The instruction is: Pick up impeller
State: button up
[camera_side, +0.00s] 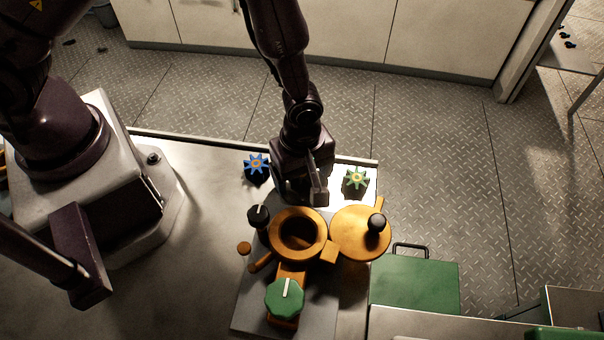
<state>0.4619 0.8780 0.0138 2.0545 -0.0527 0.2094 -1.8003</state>
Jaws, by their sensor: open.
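A small blue star-shaped impeller (256,164) with an orange centre sits near the far edge of the work surface, left of my gripper. A similar green star-shaped impeller (356,180) with a yellow centre sits to the right. My gripper (308,197) is open and points down between the two, touching neither. It is just behind an orange round housing (275,232) with an open, dark interior. The far finger is partly hidden, and I see nothing between the fingers.
An orange round lid (352,240) with a black knob (376,223) lies open at the housing's right. A black knob (258,216) stands at its left, and a green knob (285,299) in front. A green box (415,288) is at right. The table's left middle is clear.

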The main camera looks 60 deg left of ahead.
jog(key=c, duration=1)
jog(key=shift+r, duration=0.15)
notch_tip(320, 180, up, 9)
jog(key=shift+f, duration=0.1)
jog(key=s+d+r+m, duration=0.1)
jog(key=s+d+m, duration=0.1)
jog(key=d, duration=0.1)
jog(key=s+d+r+m, duration=0.1)
jog(key=s+d+m, duration=0.1)
jog(key=s+d, duration=0.1)
jog(key=s+d+r+m, duration=0.2)
jog(key=s+d, duration=0.1)
jog(key=d, duration=0.1)
